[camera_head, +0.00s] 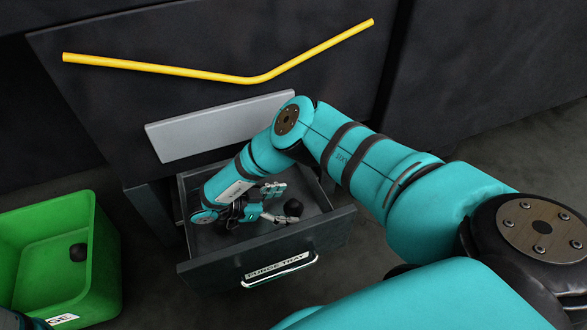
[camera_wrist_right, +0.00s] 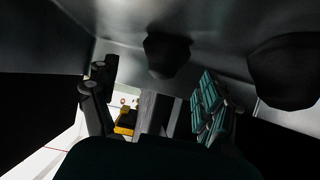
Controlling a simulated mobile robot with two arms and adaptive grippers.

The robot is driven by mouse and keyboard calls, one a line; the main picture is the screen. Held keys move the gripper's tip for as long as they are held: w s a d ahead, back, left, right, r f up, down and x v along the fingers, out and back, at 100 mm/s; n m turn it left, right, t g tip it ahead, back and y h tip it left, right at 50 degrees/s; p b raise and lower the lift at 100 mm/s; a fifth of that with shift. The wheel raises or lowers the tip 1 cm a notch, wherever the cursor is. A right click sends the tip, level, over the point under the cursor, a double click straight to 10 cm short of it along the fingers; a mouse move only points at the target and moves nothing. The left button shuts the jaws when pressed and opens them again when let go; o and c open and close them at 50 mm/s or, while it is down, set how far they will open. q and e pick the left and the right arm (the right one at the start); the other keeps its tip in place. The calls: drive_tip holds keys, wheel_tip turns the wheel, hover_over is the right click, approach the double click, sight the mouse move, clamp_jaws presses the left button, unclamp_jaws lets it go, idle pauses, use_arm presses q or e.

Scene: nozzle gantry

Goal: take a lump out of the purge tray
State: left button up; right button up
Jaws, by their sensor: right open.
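The purge tray (camera_head: 205,262) is an open dark drawer with a labelled front and a bar handle. My right gripper (camera_head: 275,203) reaches down into it, open, with its fingers spread. A black lump (camera_head: 293,208) lies near the fingertips; I cannot tell whether they touch it. In the right wrist view, two dark lumps (camera_wrist_right: 167,53) (camera_wrist_right: 287,72) show above the open fingers (camera_wrist_right: 155,105), with nothing seen held between them. The gripper and forearm hide part of the tray. A dark piece at the lower left corner of the head view may be my left gripper.
Behind the drawer is a dark panel with a grey plate (camera_head: 215,128) and a bent yellow tube (camera_head: 170,70). The tray's walls surround my right gripper closely.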

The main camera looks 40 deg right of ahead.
sight(289, 205)
drive_tip(key=b+x, duration=0.1)
drive_tip(key=x, duration=0.2)
drive_tip(key=shift+d+f, duration=0.1)
drive_tip(key=shift+d, duration=0.15)
drive_tip(key=shift+w, duration=0.1)
drive_tip(key=c, duration=1.4)
